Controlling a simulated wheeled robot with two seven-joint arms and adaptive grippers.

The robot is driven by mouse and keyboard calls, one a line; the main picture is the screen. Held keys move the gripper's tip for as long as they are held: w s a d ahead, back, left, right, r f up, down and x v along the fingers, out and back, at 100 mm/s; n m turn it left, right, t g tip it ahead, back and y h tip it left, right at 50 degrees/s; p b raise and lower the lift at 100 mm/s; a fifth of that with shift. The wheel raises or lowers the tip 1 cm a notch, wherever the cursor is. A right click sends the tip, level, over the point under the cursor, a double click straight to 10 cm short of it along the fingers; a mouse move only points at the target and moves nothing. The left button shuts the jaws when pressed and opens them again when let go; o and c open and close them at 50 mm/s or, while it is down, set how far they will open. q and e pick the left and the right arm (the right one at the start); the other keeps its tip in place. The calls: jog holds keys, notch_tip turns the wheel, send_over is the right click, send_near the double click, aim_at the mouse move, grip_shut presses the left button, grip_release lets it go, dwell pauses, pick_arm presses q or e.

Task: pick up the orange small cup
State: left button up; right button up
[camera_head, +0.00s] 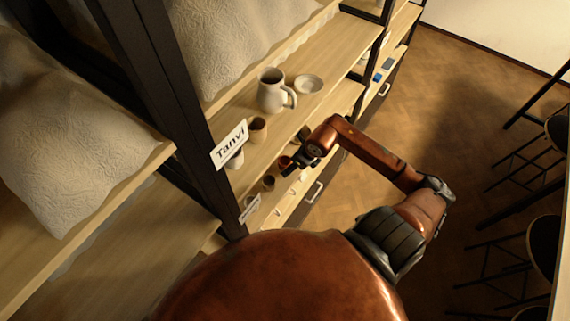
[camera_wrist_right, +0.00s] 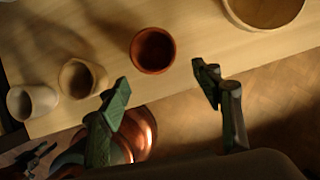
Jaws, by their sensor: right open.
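The orange small cup (camera_wrist_right: 152,50) stands upright on the wooden shelf, its open mouth showing in the right wrist view. In the head view it shows as a small reddish cup (camera_head: 284,162) on the lower shelf, close to my right gripper (camera_head: 295,163). In the right wrist view my right gripper (camera_wrist_right: 163,82) is open and empty. Its two fingers are apart at the shelf's front edge, and the cup lies just beyond the gap between the fingertips, not between them.
In the right wrist view a tan cup (camera_wrist_right: 82,78) and a pale cup (camera_wrist_right: 32,101) stand left of the orange cup. A wide bowl (camera_wrist_right: 262,10) stands to its right. The upper shelf holds a pitcher (camera_head: 271,92) and a "Tanvi" label (camera_head: 230,144). Open floor (camera_head: 450,100) lies right.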

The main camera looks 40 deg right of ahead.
aim_at(285, 162)
jog(key=w, duration=0.2)
jog(key=shift+w+a+r+p, duration=0.2)
jog(key=shift+w+a+p, duration=0.15)
jog(key=x, duration=0.2)
jog(key=shift+w+f, duration=0.15)
jog(key=shift+f, duration=0.1)
pick_arm(q)
jog(key=shift+s+r, duration=0.45)
jog(key=shift+s, duration=0.1)
pick_arm(e)
jog(key=shift+w+f, duration=0.15)
jog(key=shift+f, duration=0.25)
jog(key=shift+c, duration=0.6)
pick_arm(q)
jog(key=shift+w, duration=0.25)
pick_arm(e)
jog(key=c, duration=1.3)
